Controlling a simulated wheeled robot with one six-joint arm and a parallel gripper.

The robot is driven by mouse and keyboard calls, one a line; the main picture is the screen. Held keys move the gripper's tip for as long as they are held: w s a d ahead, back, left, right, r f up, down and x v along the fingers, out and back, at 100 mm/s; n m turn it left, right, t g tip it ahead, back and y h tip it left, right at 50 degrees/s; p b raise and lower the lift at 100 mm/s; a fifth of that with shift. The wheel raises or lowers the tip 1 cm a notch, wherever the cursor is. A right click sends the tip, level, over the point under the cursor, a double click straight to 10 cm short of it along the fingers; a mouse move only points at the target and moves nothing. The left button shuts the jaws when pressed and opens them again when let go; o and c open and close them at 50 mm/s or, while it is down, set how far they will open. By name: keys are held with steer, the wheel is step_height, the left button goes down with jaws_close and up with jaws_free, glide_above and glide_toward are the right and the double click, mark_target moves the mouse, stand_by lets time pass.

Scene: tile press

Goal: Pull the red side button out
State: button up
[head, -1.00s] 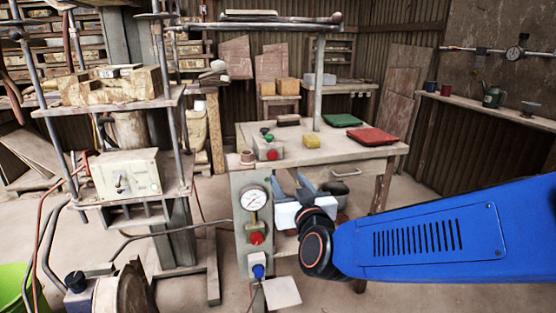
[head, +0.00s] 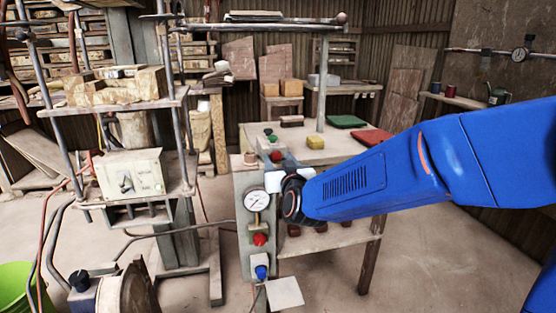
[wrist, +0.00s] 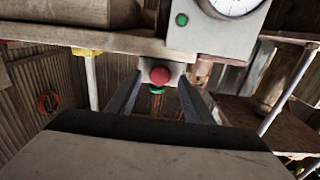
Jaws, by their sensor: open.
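A red button (head: 276,155) sits on the front of a small control box on the table. In the wrist view, which looks upside down, the red button (wrist: 160,75) shows on the pale box between my fingers. My gripper (wrist: 160,79) is open, with one dark finger on each side of the button. I cannot tell whether the fingertips reach past the button or touch it. In the head view my wrist hides most of the gripper. A second red button (head: 259,239) is on the upright panel below the gauge.
The grey panel with a gauge (head: 257,200) stands close left of my wrist, with a blue knob (head: 261,272) low on it. A green button (head: 272,139) is on the control box. A yellow block (head: 315,142) and a red tray (head: 371,137) lie to the right.

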steer(key=shift+w+a, duration=0.1)
steer(key=shift+w, duration=0.35)
jaws_close()
steer(key=shift+s+d, duration=0.2)
steer(key=shift+s, duration=0.5)
jaws_free()
